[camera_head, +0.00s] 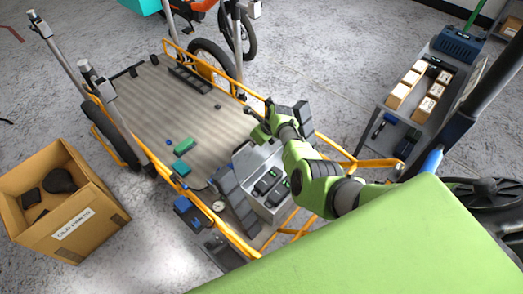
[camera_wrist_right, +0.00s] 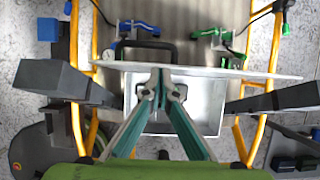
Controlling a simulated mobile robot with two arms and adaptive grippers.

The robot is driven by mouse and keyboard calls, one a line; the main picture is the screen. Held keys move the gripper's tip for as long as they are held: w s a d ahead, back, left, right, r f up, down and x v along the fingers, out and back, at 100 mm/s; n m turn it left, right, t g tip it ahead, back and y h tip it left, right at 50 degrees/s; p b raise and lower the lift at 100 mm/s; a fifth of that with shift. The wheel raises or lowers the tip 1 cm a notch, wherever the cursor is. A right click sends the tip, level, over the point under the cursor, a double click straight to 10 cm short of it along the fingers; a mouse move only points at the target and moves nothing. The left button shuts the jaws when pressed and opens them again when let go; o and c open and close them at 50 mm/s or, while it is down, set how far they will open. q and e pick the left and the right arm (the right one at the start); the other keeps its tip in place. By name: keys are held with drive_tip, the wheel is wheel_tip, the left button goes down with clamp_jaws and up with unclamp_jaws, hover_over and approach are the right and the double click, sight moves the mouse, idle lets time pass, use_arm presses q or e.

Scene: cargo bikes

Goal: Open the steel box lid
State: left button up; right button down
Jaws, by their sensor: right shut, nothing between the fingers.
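The steel box (camera_head: 244,160) sits at the near right end of the bike's cargo bed, partly behind my right arm. In the right wrist view its pale metal interior (camera_wrist_right: 205,110) shows below the lid (camera_wrist_right: 235,73). The lid is seen nearly edge-on as a thin plate, raised away from the opening; its exact angle is unclear. A black handle (camera_wrist_right: 150,46) shows just beyond the lid. My right gripper (camera_wrist_right: 163,88) is shut and empty, its fingertips close to the lid's edge; I cannot tell whether they touch. My left gripper is out of view.
The cargo bed (camera_head: 140,105) has an orange frame and small loose items. A cardboard box (camera_head: 85,225) stands at left. A grey cart (camera_head: 415,110) with small boxes stands at right. Dark grey blocks (camera_wrist_right: 60,80) flank the steel box. Much of the bed is clear.

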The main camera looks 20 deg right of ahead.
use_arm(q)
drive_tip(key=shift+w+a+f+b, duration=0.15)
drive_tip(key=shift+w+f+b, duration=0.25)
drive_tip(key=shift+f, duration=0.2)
use_arm(e)
drive_tip(key=shift+w+a, duration=0.25)
drive_tip(key=shift+w, duration=0.35)
drive_tip(key=shift+w+a, duration=0.25)
drive_tip(key=shift+w, duration=0.35)
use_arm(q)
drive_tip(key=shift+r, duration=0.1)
use_arm(e)
drive_tip(key=shift+s+d+r+p, duration=0.15)
drive_tip(key=shift+s+d+p, duration=0.05)
drive_tip(key=shift+p, duration=0.25)
use_arm(q)
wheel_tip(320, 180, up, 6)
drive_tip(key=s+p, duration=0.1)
drive_tip(key=p, duration=0.4)
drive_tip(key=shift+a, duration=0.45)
use_arm(e)
drive_tip(key=v, duration=1.1)
drive_tip(key=shift+w+a+r, duration=0.15)
drive_tip(key=shift+w+a, duration=0.1)
